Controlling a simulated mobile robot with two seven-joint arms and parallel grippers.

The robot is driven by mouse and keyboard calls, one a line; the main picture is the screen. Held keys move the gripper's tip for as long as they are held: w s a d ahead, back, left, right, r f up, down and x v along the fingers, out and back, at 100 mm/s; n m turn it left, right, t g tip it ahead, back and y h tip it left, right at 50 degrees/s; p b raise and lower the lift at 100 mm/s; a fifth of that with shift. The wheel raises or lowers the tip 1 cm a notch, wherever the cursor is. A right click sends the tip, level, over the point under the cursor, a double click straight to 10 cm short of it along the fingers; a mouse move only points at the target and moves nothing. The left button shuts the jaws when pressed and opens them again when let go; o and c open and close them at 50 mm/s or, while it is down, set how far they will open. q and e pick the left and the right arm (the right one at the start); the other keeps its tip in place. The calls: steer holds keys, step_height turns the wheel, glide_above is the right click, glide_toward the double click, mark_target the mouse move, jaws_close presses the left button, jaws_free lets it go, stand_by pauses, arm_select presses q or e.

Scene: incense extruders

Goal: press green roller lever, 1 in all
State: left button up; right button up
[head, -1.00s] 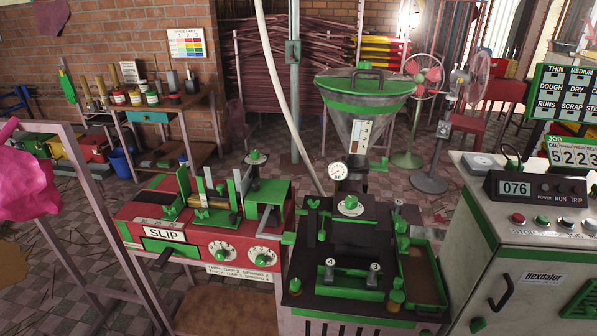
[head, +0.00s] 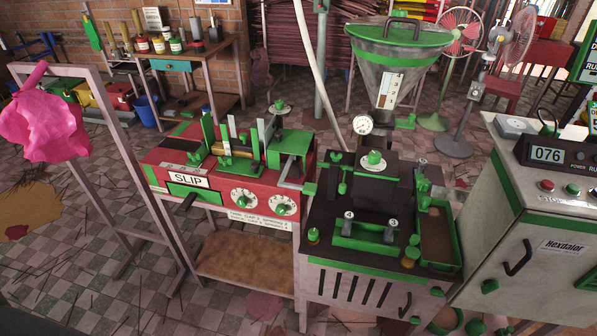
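Neither of my grippers is in the head view. A red machine labelled SLIP (head: 215,193) stands at centre left, with green upright plates (head: 208,133) and a roller-like brass part (head: 238,151) between them. A grey bent lever (head: 289,172) sits at its right end, by a green cover (head: 290,142). Right of it stands a dark extruder (head: 372,205) with several green knobs and a green front bar (head: 366,238). I cannot tell which of these green parts is the roller lever.
A pink cloth (head: 42,125) hangs on a metal frame (head: 125,165) at the left. A grey control cabinet (head: 525,215) with a 076 display stands at the right. The tiled floor at lower left is mostly open.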

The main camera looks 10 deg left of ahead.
arm_select(q)
jaws_close()
stand_by(1.4)
